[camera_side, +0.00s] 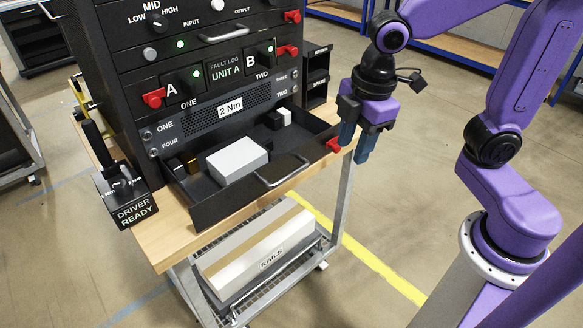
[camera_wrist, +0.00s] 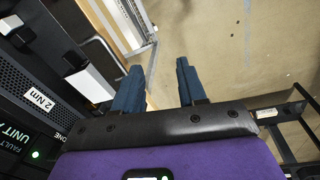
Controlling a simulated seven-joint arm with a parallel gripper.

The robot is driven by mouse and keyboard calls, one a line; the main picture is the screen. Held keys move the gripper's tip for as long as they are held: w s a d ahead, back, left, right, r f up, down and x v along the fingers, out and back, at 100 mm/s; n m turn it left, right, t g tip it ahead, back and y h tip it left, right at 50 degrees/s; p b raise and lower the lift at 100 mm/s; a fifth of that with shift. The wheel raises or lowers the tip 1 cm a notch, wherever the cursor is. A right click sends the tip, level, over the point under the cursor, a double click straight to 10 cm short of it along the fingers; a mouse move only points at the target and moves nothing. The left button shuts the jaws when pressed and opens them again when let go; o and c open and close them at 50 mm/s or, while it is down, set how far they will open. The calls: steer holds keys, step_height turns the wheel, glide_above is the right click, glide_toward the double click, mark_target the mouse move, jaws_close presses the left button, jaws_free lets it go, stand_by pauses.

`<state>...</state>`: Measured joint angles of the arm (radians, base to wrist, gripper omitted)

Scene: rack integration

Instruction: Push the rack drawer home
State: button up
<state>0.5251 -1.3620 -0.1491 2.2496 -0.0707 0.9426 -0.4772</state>
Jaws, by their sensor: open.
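The rack drawer (camera_side: 203,209) is a black tray pulled out from the bottom of the dark rack (camera_side: 130,85), with a metal bar handle (camera_side: 283,171) at its front. Inside it lie a light grey block (camera_side: 237,160), a small white block and small dark and brass-coloured pieces. My gripper (camera_side: 354,142) has blue fingers pointing down, to the right of the drawer and apart from its handle. In the wrist view the two fingers (camera_wrist: 158,82) are spread with nothing between them. Part of the drawer, with a white block (camera_wrist: 90,84), shows left of them.
A driver holder (camera_side: 128,205) stands at the left edge. Red knobs (camera_side: 333,145) stick out near the drawer and rack front. Floor right of the cart is clear.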

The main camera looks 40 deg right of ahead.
mark_target(291, 173)
steer(key=w+a+r+n+t, duration=0.1)
steer(key=w+a+r+n, duration=0.1)
steer(key=w, duration=0.9)
steer(key=w+f, duration=0.1)
steer(key=f, duration=0.4)
steer(key=w+f, duration=0.1)
steer(key=f, duration=0.5)
steer(key=w+f, duration=0.1)
steer(key=f, duration=0.4)
steer(key=shift+w+a+f, duration=0.1)
steer(key=shift+f, duration=0.25)
jaws_close()
